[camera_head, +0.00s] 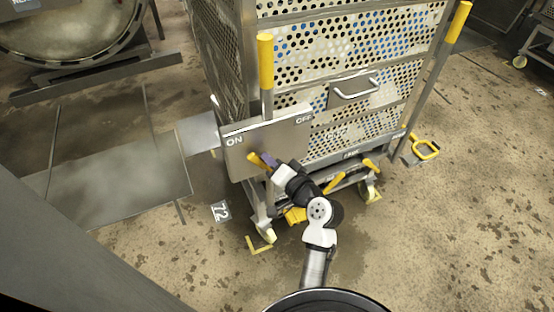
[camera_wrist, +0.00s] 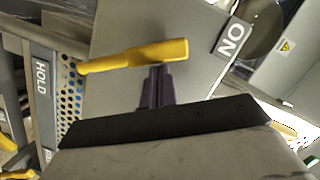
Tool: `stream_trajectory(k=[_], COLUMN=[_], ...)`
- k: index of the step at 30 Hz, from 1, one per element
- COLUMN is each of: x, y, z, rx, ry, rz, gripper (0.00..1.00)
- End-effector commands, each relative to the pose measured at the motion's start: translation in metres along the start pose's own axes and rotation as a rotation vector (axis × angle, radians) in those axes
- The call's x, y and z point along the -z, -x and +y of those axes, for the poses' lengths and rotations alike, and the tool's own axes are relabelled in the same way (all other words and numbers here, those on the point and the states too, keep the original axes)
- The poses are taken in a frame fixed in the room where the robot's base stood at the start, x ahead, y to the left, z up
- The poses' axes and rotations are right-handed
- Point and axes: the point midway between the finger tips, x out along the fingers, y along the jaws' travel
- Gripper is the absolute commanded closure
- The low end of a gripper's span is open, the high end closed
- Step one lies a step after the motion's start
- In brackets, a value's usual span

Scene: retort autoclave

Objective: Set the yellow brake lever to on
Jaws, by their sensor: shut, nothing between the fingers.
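The yellow brake lever (camera_wrist: 135,56) lies across the wrist view, its wide end towards the ON label (camera_wrist: 231,38). In the head view the lever (camera_head: 257,160) shows below ON on the grey metal plate (camera_head: 275,133), partly hidden by my gripper. The OFF label (camera_head: 304,119) is at the plate's upper right. My gripper (camera_head: 268,160) is shut and empty, its purple fingertips (camera_wrist: 157,72) right at the lever's lower edge in the wrist view. I cannot tell whether they touch it.
The plate is on a perforated metal cart (camera_head: 345,70) with yellow-gripped upright posts (camera_head: 265,60) and a drawer-like handle (camera_head: 356,89). More yellow levers (camera_head: 334,183) show low on the cart. Floor is open to the right.

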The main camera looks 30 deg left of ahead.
Motion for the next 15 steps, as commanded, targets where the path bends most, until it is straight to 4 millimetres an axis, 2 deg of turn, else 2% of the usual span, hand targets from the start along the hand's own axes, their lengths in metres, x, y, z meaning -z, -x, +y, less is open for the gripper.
stream_trajectory(k=[15], x=[-0.0105], y=[-0.0027], z=[-0.0033], rx=[0.002], ry=[-0.009], rz=[0.0], gripper=[1.0])
